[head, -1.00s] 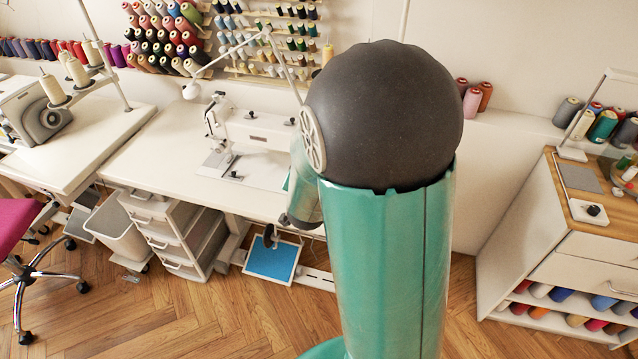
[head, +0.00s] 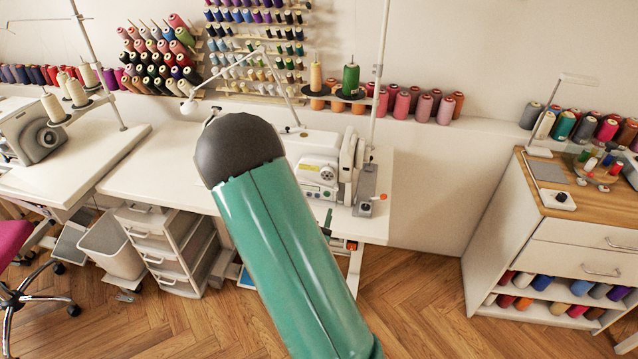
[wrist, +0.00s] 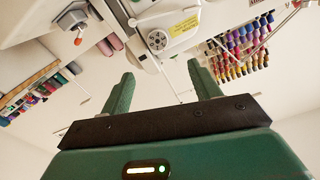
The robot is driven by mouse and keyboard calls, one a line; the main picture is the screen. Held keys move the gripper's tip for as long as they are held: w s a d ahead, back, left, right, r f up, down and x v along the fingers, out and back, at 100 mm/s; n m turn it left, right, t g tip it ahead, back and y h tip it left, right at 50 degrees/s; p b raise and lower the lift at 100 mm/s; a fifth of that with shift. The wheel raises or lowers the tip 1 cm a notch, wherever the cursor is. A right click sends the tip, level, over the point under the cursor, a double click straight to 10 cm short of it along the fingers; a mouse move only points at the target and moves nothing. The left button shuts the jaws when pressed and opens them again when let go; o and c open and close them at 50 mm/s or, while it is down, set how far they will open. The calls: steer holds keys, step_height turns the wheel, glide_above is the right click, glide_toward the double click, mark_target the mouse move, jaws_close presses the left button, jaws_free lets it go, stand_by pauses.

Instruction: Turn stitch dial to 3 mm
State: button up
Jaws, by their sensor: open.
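The white sewing machine (head: 318,165) stands on the table, partly hidden behind my green arm in the head view. A round dial (head: 327,173) sits on its end panel near a pale yellow label. In the wrist view, which is tipped over, the dial (wrist: 157,40) shows as a dark-centred disc with holes, beside the yellow label (wrist: 184,26). Its scale marks are too small to read. My gripper (wrist: 163,86) is open and empty, its two green fingers apart and the dial beyond them. The gripper is hidden in the head view.
A control box with an orange-tipped lever (head: 366,205) stands right of the machine. A thin upright pole (head: 380,70) and spools stand behind it. A wood-topped cabinet (head: 545,200) is at the right. The floor between is clear.

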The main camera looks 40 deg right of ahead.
mark_target(328, 176)
steer(key=x, duration=1.4)
steer(key=shift+s+d, duration=0.15)
steer(key=shift+s, duration=0.1)
steer(key=c, duration=1)
steer(key=shift+o, duration=0.2)
steer(key=shift+m, duration=0.4)
